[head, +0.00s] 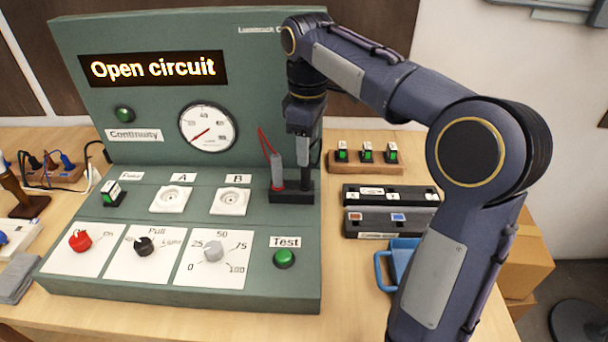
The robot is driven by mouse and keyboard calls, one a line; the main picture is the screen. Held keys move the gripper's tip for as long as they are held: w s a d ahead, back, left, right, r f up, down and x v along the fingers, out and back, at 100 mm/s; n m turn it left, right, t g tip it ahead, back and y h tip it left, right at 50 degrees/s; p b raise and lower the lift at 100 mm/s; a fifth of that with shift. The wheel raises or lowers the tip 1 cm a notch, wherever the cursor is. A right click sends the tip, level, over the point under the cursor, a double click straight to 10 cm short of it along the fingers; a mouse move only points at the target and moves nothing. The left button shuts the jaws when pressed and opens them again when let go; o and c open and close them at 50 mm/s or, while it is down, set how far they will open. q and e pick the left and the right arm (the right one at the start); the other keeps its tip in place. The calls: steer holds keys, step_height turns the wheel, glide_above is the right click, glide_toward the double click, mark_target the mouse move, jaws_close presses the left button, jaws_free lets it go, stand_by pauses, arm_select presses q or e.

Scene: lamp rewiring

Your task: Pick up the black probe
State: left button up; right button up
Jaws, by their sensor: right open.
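The black probe (303,158) stands upright in a small black holder (291,198) at the right of the green test panel. My right gripper (303,130) points straight down over it, open, with its fingers at the probe's upper end; whether they touch it I cannot tell. A second probe (277,170) with a red lead and red base stands in the same holder just to the left, close to my gripper. The top of the black probe is hidden by the gripper. My left gripper is not in view.
The green panel (170,285) carries a display reading "Open circuit", a round meter (208,128), knobs and sockets A and B. A wooden block with green switches (366,166), black trays (390,222) and a blue container (398,262) lie to the right, partly behind my arm.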

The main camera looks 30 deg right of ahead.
mark_target(306, 186)
steer(key=f, duration=0.5)
steer(key=shift+s+a+f+b, duration=0.1)
steer(key=shift+a+f+b, duration=0.15)
steer(key=shift+b, duration=0.1)
steer(key=shift+c, duration=0.3)
jaws_close()
